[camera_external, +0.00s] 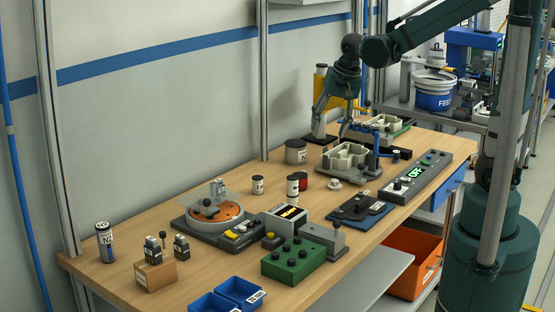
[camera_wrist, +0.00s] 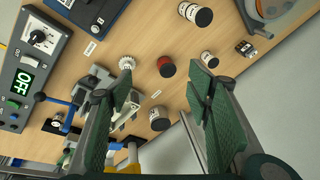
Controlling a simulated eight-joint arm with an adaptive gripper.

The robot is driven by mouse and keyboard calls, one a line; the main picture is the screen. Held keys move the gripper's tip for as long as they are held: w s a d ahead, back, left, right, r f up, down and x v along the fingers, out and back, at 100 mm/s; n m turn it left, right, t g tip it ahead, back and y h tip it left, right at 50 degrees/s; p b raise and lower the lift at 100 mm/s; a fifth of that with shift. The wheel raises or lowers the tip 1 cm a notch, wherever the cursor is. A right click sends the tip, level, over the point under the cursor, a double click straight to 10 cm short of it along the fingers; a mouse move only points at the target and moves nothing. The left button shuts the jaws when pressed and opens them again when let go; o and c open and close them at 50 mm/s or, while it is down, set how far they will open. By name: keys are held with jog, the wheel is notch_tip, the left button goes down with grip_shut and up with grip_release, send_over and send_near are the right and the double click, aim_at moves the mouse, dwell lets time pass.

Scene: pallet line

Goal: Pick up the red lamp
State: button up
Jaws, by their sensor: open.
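The red lamp (camera_wrist: 166,68), a small red cylinder with a dark end, stands on the wooden table near the middle of the wrist view. In the external view only part of the red lamp (camera_external: 302,180) shows, just behind a white-and-black labelled canister (camera_external: 293,189). My gripper (camera_external: 332,126) is open and empty, above the back part of the table and farther back than the lamp. In the wrist view its two green fingers stand wide apart, with the lamp showing between their tips and beyond them.
A white gear (camera_external: 335,184) lies right of the lamp. A dark grey canister (camera_external: 296,152) and a smaller canister (camera_external: 258,185) stand nearby. A grey fixture (camera_external: 348,160) is behind, right of the lamp. A turntable unit (camera_external: 208,214) stands front left. Bare tabletop lies left of the lamp.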

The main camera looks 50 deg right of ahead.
jog(key=w+d+f+m+g+p, duration=0.2)
jog(key=w+f+m, duration=0.2)
jog(key=w+f, duration=0.3)
jog(key=m+g+p, duration=0.1)
jog(key=m+p, duration=0.1)
jog(key=m, duration=0.2)
send_over(300, 174)
notch_tip(300, 174, down, 8)
jog(key=shift+s+a+r, duration=0.1)
jog(key=shift+a+r, duration=0.05)
jog(key=shift+r, duration=0.05)
jog(key=shift+w+f, duration=0.2)
jog(key=shift+f, duration=0.25)
jog(key=shift+f, duration=1.3)
jog(key=shift+s+f, duration=0.1)
jog(key=shift+f, duration=2.5)
jog(key=shift+c, duration=0.7)
